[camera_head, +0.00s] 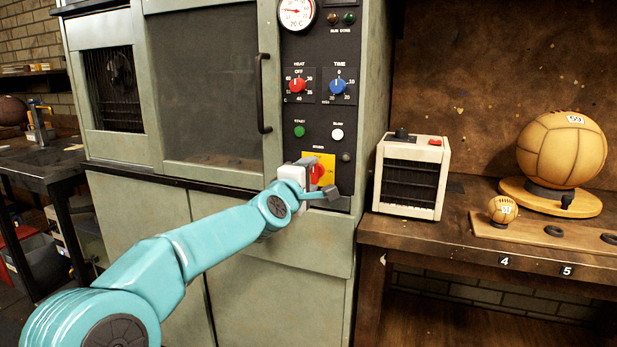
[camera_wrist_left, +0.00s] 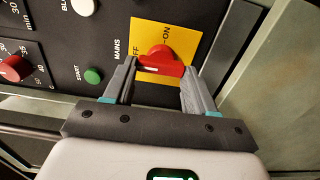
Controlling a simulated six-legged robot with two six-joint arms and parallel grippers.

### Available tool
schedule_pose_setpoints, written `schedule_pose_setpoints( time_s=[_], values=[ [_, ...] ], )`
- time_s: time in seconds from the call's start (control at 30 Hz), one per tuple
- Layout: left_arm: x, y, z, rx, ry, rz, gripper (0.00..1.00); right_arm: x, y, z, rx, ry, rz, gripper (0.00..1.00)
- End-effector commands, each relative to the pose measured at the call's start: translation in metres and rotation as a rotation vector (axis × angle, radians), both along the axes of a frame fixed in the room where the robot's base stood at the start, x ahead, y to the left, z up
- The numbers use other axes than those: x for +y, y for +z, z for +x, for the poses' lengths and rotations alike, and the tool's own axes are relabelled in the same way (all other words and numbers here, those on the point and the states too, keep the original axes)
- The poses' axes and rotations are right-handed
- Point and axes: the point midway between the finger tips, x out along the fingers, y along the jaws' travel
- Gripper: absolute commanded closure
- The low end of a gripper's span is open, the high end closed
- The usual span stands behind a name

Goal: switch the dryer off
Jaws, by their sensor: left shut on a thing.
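The dryer (camera_head: 234,241) is a pale green cabinet with a dark control panel on its right side. The red mains switch (camera_head: 317,172) sits on a yellow plate (camera_head: 327,158) low on that panel. In the left wrist view, the red switch (camera_wrist_left: 162,65) lies between the fingers of my left gripper (camera_wrist_left: 158,76), which is shut on it. The plate shows ON and a partly hidden OFF; I cannot tell which the switch points to. In the head view, my left gripper (camera_head: 316,184) partly covers the switch. My right gripper is not in view.
Heat knob (camera_head: 297,86), time knob (camera_head: 338,87), green start button (camera_head: 299,131) and white button (camera_head: 337,134) sit above the switch. A small heater-like box (camera_head: 411,176) stands right of the dryer. A large leather ball (camera_head: 561,149) and a small ball (camera_head: 502,210) are on the right bench.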

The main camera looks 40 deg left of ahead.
Motion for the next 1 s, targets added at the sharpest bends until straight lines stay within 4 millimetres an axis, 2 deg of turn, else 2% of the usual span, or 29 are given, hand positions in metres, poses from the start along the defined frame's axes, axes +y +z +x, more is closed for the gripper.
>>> schedule_pose_setpoints(
  time_s=[0.03,0.07,0.1,0.13,0.43,0.57,0.67,1.0],
  values=[
    [0.000,0.001,0.000,-0.002,0.000,-0.004,0.75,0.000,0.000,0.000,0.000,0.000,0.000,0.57],
    [0.000,0.001,0.000,-0.002,0.000,-0.004,0.38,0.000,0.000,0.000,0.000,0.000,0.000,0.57],
    [0.000,0.001,0.000,-0.002,0.000,-0.004,0.25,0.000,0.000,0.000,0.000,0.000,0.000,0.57],
    [0.000,0.001,0.000,-0.002,0.000,-0.003,0.19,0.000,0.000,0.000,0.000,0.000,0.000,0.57],
    [0.000,0.000,-0.001,-0.001,0.000,-0.001,0.19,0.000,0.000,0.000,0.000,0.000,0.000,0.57],
    [-0.003,0.000,-0.013,-0.003,0.001,0.000,0.19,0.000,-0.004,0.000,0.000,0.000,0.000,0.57],
    [-0.008,0.000,-0.033,-0.003,0.000,0.000,0.19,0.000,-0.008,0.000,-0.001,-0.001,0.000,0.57],
    [-0.029,0.002,-0.120,-0.004,0.000,0.000,0.19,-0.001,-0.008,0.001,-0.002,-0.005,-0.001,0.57]
  ],
)
